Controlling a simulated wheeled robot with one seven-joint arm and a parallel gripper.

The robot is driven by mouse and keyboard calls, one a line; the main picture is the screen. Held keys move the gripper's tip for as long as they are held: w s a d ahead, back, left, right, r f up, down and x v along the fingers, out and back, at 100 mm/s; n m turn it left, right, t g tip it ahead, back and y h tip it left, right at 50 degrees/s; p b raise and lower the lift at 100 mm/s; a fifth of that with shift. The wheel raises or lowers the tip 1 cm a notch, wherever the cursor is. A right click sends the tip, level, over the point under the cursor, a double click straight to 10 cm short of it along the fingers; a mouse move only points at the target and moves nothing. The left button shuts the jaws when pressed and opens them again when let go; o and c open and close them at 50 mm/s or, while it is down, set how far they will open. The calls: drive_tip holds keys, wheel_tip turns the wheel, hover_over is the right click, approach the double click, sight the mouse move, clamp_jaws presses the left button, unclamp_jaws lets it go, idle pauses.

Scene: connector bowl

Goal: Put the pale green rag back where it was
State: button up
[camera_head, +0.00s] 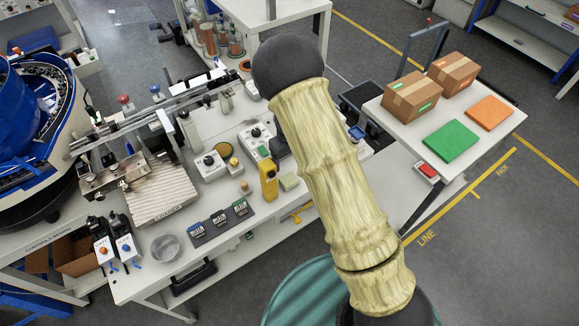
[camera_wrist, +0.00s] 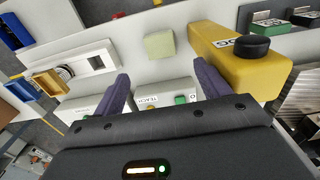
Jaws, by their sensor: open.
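The pale green rag (camera_head: 289,182) lies as a small flat square on the white workbench, just right of a yellow upright device (camera_head: 268,180). In the wrist view the rag (camera_wrist: 160,44) lies beyond the fingertips, roughly centred between them, with the yellow device (camera_wrist: 222,57) close on its right. My gripper (camera_wrist: 164,77) is open, with its two dark purple fingers apart and nothing held between them. The rag is apart from both fingers. In the head view my arm hides most of the gripper.
White control boxes (camera_head: 209,165) stand left of the rag. A side table (camera_head: 395,125) at right holds cartons and green and orange pads. Bare bench surrounds the rag's front side.

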drive_tip(key=shift+r, duration=0.4)
idle(0.4)
drive_tip(key=s+d+r+m+t, duration=0.2)
drive_tip(key=s+d+r+m, duration=0.4)
drive_tip(key=s+d+r, duration=0.9)
drive_tip(key=s+r, duration=0.3)
drive_tip(key=shift+s+d+m+t, duration=0.2)
drive_tip(key=shift+s+m+t, duration=0.1)
drive_tip(key=shift+m, duration=0.1)
idle(0.6)
